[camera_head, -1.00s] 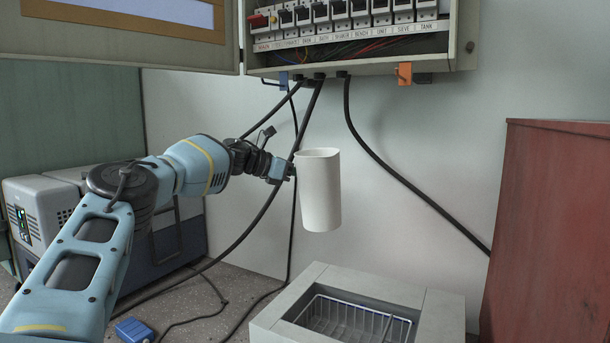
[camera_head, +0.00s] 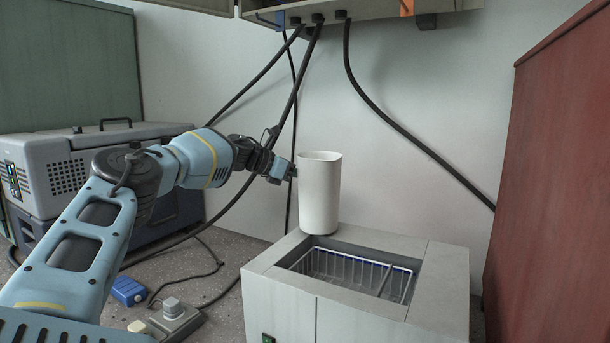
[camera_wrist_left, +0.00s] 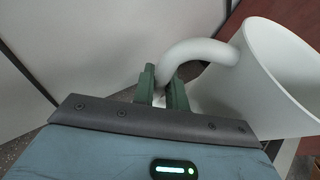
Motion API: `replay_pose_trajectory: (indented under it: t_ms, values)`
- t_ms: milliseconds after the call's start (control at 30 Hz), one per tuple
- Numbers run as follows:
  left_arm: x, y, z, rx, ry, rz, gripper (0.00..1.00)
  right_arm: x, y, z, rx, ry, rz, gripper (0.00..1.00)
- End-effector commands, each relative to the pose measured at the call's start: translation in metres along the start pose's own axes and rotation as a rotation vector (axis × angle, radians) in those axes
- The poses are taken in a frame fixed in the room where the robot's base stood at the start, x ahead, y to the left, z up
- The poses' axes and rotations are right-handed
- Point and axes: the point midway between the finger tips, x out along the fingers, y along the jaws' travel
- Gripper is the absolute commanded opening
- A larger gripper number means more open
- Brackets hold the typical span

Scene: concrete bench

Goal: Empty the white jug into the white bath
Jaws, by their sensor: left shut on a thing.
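The white jug (camera_head: 319,193) is held upright by my left gripper (camera_head: 291,172), which comes in from the left. In the left wrist view the two fingers (camera_wrist_left: 163,88) are shut on the handle of the jug (camera_wrist_left: 262,90). The jug's contents are not visible. The bath (camera_head: 292,285) is a pale grey-white box with a square opening and a wire basket inside. The jug is in front of or above the bath's back left rim in the head view; I cannot tell the exact gap. My right gripper is not in view.
A red cabinet (camera_head: 555,180) stands at the right. A grey cool box (camera_head: 80,165) is at the left. Black cables (camera_head: 420,145) hang along the wall behind. A blue block (camera_head: 128,291) and a grey switch block (camera_head: 176,318) lie on the bench left of the bath.

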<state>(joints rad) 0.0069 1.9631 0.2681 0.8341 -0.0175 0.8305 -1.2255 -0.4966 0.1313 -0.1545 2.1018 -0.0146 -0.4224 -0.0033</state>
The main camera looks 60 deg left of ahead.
Motion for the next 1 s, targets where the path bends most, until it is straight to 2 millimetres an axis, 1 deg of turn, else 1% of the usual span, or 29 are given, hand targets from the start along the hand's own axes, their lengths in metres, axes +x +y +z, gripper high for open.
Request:
replay_pose_trajectory:
  t_ms: [33,233,367,767,1000]
  values:
    - [-0.001,-0.001,0.004,-0.002,-0.009,0.0,0.0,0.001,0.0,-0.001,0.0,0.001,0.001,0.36]
    - [-0.001,-0.001,0.006,0.002,-0.01,0.001,0.0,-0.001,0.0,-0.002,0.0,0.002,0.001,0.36]
    - [-0.004,-0.002,0.01,0.021,-0.01,0.009,0.0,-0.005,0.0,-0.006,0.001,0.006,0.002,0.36]
    - [-0.013,-0.013,0.033,0.165,-0.013,0.069,0.0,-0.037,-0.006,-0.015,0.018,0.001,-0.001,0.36]
    - [-0.017,-0.021,0.042,0.251,-0.013,0.106,0.0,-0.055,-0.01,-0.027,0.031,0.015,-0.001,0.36]
